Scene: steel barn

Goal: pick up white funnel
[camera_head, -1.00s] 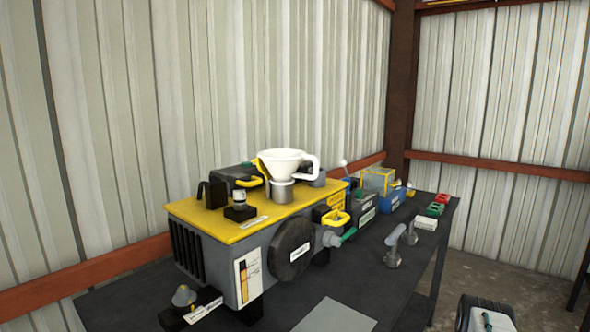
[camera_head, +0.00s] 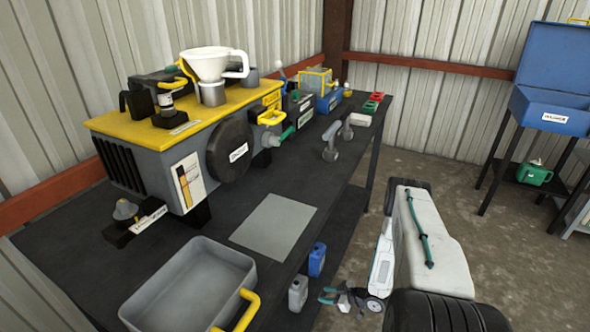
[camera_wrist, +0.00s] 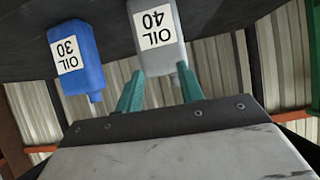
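The white funnel (camera_head: 207,64) with a side handle stands upright in the head view, on a grey cylindrical neck on the yellow top of a grey machine (camera_head: 190,118). It is not in the wrist view. My gripper (camera_head: 327,296) is low in the head view, beside the front edge of the bench and well below and to the right of the funnel. In the wrist view, the teal fingers of my gripper (camera_wrist: 160,72) are apart with nothing held between them.
A grey OIL 40 bottle (camera_wrist: 157,35) and blue OIL 30 bottle (camera_wrist: 76,55) are near my fingers. A grey tray (camera_head: 190,285) with yellow handle lies on the dark bench (camera_head: 330,190). Around the funnel are a black mug (camera_head: 134,104) and a yellow-handled item. Open floor lies right.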

